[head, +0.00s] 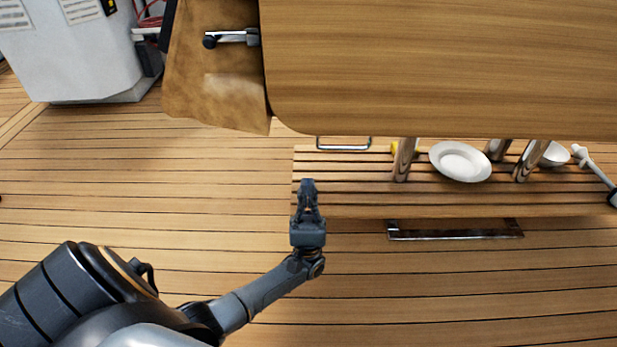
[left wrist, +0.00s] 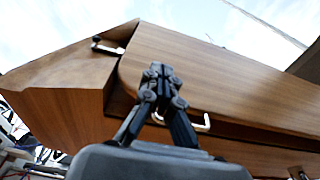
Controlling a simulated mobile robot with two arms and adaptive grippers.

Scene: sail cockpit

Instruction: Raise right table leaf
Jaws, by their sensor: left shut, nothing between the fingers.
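A large wooden table panel (head: 440,65) with rounded corners fills the upper right of the head view. It also shows in the left wrist view (left wrist: 230,80), seen from below its edge. I cannot tell which part of it is the right leaf. A metal handle (head: 343,143) shows just below the panel's near edge, and in the left wrist view (left wrist: 190,122). My left gripper (head: 307,183) is shut and empty, over the left end of the slatted surface, apart from the panel in the head view. My right gripper is not in view.
A slatted surface (head: 340,190) holds a white plate (head: 460,161) and a bowl (head: 553,155). A brown side panel (head: 215,85) carries a metal latch (head: 232,38). The plank floor (head: 150,170) at left is clear.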

